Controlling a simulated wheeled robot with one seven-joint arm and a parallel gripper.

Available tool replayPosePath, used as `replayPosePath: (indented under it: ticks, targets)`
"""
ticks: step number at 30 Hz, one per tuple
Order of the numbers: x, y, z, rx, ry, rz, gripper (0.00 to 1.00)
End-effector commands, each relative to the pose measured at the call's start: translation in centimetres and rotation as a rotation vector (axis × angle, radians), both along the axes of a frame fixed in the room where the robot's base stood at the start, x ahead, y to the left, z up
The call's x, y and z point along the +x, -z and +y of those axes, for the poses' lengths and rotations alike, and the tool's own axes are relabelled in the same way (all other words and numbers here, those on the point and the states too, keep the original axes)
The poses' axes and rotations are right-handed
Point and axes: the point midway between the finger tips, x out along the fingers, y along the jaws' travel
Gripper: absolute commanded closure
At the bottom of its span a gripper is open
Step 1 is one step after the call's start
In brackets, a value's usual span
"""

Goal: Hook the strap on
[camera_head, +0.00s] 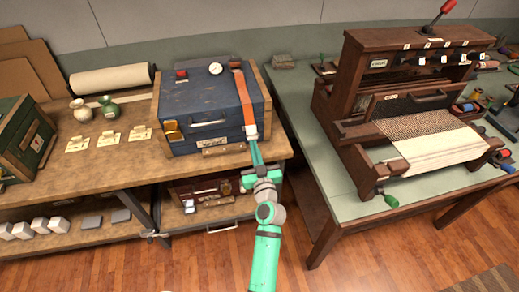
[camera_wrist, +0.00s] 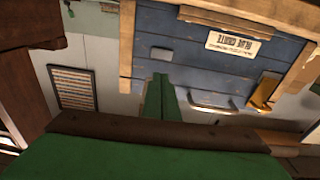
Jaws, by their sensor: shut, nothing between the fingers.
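A blue wooden chest (camera_head: 190,100) with tan wood edges stands on the workbench in the head view. An orange strap (camera_head: 238,92) runs over its lid and down the right part of its front, ending in a pale end piece (camera_head: 251,130). My gripper (camera_head: 255,148) is just below that end piece; whether they touch I cannot tell. In the wrist view the chest front (camera_wrist: 205,55) appears upside down, and my green fingers (camera_wrist: 160,92) are shut together with nothing between them. A small grey plate (camera_wrist: 161,54) is beyond the fingertips. I cannot make out the strap or a hook there.
The chest front has a handle (camera_head: 208,124) and a brass latch (camera_head: 172,128). A wooden loom (camera_head: 400,95) stands on the green table at right. Vases and paper tags (camera_head: 108,139) lie left of the chest. A lower shelf (camera_head: 75,245) holds pale blocks.

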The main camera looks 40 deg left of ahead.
Motion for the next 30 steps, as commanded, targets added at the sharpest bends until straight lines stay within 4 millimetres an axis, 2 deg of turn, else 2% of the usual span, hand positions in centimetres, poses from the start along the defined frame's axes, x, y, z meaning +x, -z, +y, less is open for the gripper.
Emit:
replayPosePath:
  ticks: [6, 30]
  targets:
    - [0.4, 1.0, 0.9, 0.000, -0.002, 0.002, 1.00]
    - [1.6, 2.9, 2.9, 0.000, -0.003, 0.001, 1.00]
